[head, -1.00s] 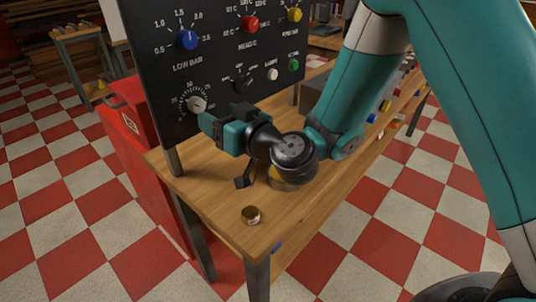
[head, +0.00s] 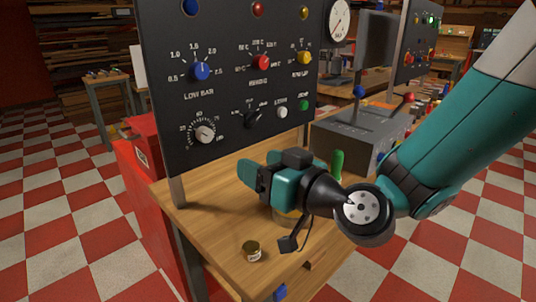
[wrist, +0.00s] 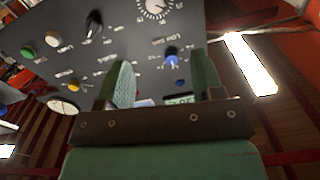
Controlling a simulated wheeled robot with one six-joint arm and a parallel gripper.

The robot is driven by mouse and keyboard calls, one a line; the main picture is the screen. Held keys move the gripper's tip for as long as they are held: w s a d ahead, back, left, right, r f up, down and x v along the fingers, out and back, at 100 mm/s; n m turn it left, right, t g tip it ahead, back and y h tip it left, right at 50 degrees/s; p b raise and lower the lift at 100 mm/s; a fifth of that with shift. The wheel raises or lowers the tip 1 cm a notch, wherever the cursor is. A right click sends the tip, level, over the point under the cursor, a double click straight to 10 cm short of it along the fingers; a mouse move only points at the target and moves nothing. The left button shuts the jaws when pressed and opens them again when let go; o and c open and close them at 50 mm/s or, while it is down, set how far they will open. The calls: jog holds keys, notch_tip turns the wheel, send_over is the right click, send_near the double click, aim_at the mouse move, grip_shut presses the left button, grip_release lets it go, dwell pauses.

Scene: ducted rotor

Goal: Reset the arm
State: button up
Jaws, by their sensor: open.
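My gripper (head: 262,176) is in front of the dark control panel (head: 180,110), above the wooden bench (head: 222,222), at the end of my teal arm. In the wrist view, my gripper (wrist: 160,88) shows two green fingers standing well apart with nothing held between them. The panel (wrist: 130,50) fills much of that view, tilted, behind the fingers. In the head view the fingers look apart from the panel and its knobs.
A small jar (head: 251,251) stands on the bench near its front edge. A grey box (head: 355,135) with a lever and a green-handled thing (head: 337,165) sit to the right. A red cabinet (head: 150,185) stands at the left. Checkered floor lies around.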

jog(key=s+d+f+g+h, duration=0.3)
jog(key=s+d+g+h, duration=0.5)
jog(key=s+d+g, duration=0.85)
notch_tip(320, 180, up, 14)
jog(key=s+t+p, duration=0.2)
jog(key=t+p, duration=0.2)
jog(key=p, duration=1)
jog(key=shift+s+a+r+m+h, duration=0.2)
jog(key=shift+s+a+m+h, duration=0.1)
jog(key=shift+s+a, duration=0.15)
